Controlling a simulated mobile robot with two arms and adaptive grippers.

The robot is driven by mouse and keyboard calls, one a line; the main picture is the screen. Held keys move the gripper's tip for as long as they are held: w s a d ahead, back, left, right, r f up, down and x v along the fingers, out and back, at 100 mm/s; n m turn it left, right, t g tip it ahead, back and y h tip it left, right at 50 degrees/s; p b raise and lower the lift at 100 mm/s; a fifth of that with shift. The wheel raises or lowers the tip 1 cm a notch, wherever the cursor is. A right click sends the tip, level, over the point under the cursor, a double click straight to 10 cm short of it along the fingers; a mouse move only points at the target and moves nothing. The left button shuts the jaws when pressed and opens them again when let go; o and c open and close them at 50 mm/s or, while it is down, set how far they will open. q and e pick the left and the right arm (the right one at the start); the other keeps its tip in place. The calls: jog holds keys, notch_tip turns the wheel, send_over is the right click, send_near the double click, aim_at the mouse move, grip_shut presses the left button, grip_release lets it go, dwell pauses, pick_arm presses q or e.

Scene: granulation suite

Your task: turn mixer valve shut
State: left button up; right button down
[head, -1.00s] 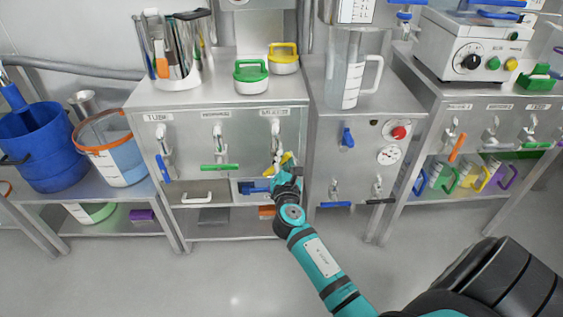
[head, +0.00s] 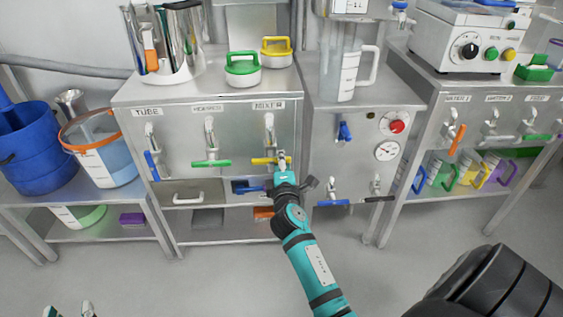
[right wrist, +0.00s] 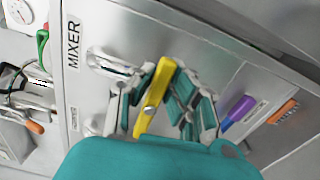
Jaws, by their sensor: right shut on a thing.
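The mixer valve (head: 269,130) is a pale tap under the MIXER label on the steel cabinet front. Its yellow handle (head: 263,161) lies about level across the tap's lower end in the head view. My right gripper (head: 283,160) is at the handle's right part and hides some of it. In the right wrist view the yellow handle (right wrist: 155,95) stands between the two fingers of the gripper (right wrist: 160,88), which are shut on it. My left gripper (head: 68,309) shows only as two spread fingertips at the bottom left edge, apart from everything.
The neighbouring valve has a green handle (head: 211,163), and the TUBE valve a blue one (head: 152,165). Green-lidded (head: 242,69) and yellow-lidded pots stand on top.

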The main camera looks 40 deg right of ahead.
pick_arm(q)
jog(key=shift+w+d+r+t, duration=0.1)
jog(key=shift+r+t, duration=0.25)
jog(key=shift+r, duration=0.2)
jog(key=shift+w+d+r+t, duration=0.1)
jog(key=shift+r+t, duration=0.25)
jog(key=shift+r, duration=0.2)
pick_arm(e)
jog(key=shift+w+a+m, duration=0.1)
jog(key=shift+a+m, duration=0.15)
jog(key=shift+m, duration=0.25)
jog(key=c, duration=1.3)
grip_release()
pick_arm(q)
jog(key=shift+a, duration=0.1)
pick_arm(e)
jog(key=shift+d, duration=0.1)
jog(key=v, duration=0.7)
jog(key=shift+s, duration=0.3)
